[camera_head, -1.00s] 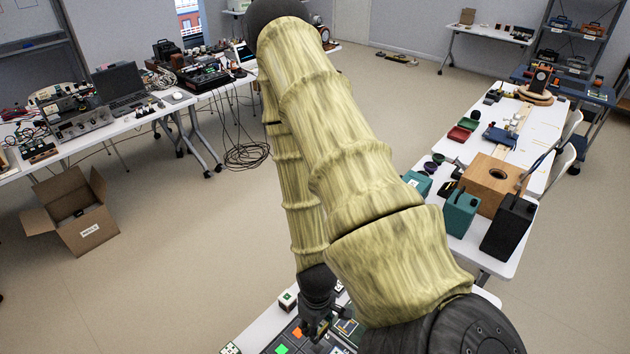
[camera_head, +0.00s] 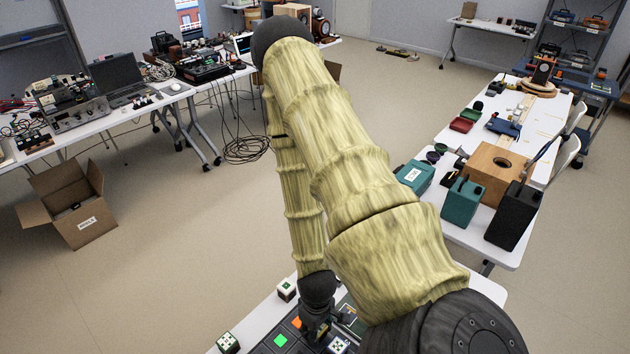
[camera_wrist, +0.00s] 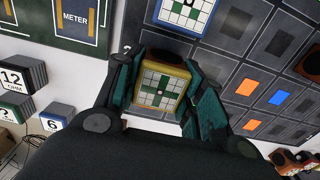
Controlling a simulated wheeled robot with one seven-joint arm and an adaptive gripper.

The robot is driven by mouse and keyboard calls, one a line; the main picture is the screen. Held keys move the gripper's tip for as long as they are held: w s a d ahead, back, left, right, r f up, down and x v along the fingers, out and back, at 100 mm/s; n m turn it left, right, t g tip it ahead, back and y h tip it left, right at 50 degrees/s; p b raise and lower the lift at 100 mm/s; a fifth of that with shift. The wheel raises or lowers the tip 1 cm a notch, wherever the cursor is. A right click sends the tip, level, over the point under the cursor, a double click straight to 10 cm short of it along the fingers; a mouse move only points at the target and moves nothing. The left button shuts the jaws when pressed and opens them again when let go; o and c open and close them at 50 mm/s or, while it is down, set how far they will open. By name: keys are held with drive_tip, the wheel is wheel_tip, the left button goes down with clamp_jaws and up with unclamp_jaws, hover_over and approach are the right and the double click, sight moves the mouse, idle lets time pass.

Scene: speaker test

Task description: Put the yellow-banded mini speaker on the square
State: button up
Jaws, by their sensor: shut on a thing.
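The yellow-banded mini speaker (camera_wrist: 161,88) is between the fingers of my gripper (camera_wrist: 162,92) in the wrist view. It has a yellow edge around a pale grid face with a dark green cross. My gripper is shut on it. In the head view my gripper (camera_head: 318,325) is low over the near board, and what it holds is largely hidden. Another block with a green and white grid face (camera_wrist: 187,13) lies just beyond in the wrist view. The board (camera_wrist: 222,78) has dark grey squares, some with orange (camera_wrist: 249,87) or blue (camera_wrist: 278,98) patches. Which square is meant is unclear.
Numbered blocks (camera_wrist: 22,77) are at left in the wrist view. A table with a wooden box (camera_head: 490,180) stands at right. Open floor lies left of the near table.

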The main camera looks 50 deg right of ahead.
drive_tip(key=shift+f, duration=0.7)
drive_tip(key=o, duration=1.1)
drive_tip(key=shift+f, duration=0.1)
drive_tip(key=shift+o, duration=0.2)
drive_tip(key=shift+r+b, duration=0.35)
drive_tip(key=shift+r, duration=0.85)
wheel_tip(320, 180, up, 4)
drive_tip(key=shift+r+p, duration=0.1)
drive_tip(key=shift+p, duration=0.75)
wheel_tip(320, 180, up, 6)
drive_tip(key=p, duration=0.5)
drive_tip(key=shift+f+p, duration=0.2)
drive_tip(key=shift+p, duration=0.15)
